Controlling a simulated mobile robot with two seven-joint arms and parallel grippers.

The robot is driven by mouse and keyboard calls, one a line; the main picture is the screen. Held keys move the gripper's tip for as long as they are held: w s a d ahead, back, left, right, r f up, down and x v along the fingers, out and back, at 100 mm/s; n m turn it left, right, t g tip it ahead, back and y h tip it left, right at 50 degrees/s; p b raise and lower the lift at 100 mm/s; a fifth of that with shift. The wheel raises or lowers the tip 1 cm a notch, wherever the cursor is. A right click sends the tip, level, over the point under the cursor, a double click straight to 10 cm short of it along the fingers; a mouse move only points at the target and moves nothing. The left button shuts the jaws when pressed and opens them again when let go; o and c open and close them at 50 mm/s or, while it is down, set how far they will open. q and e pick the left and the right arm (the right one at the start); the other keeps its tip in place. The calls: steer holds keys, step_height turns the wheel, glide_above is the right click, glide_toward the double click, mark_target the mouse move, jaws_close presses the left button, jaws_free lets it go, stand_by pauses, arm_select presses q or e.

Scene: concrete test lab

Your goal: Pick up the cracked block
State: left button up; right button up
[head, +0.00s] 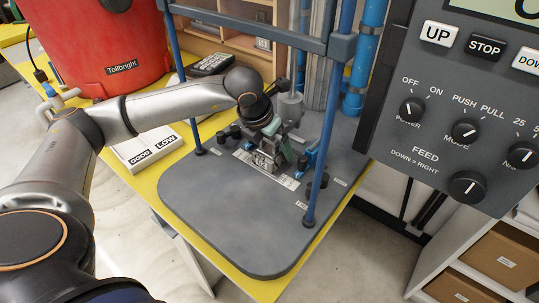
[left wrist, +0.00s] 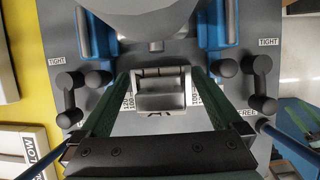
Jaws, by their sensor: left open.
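A small grey block-like piece (left wrist: 160,92) sits in the test rig, between my open left fingers in the left wrist view. It appears to be the cracked block, but I cannot make out a crack. My left gripper (left wrist: 161,76) has its two green fingers spread, one on each side with a gap. In the head view my left gripper (head: 272,150) reaches down over the middle of the rig's dark base plate (head: 225,220), and largely hides the block. My right gripper is in neither view.
Blue posts (head: 318,160) stand around the plate, with a crossbar (head: 245,26) above. Black knobs and blue clamps flank the block. The plate's front is clear.

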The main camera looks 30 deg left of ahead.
arm_select(q)
steer(key=shift+c, duration=0.4)
jaws_close()
stand_by(0.4)
steer(key=shift+r, duration=0.1)
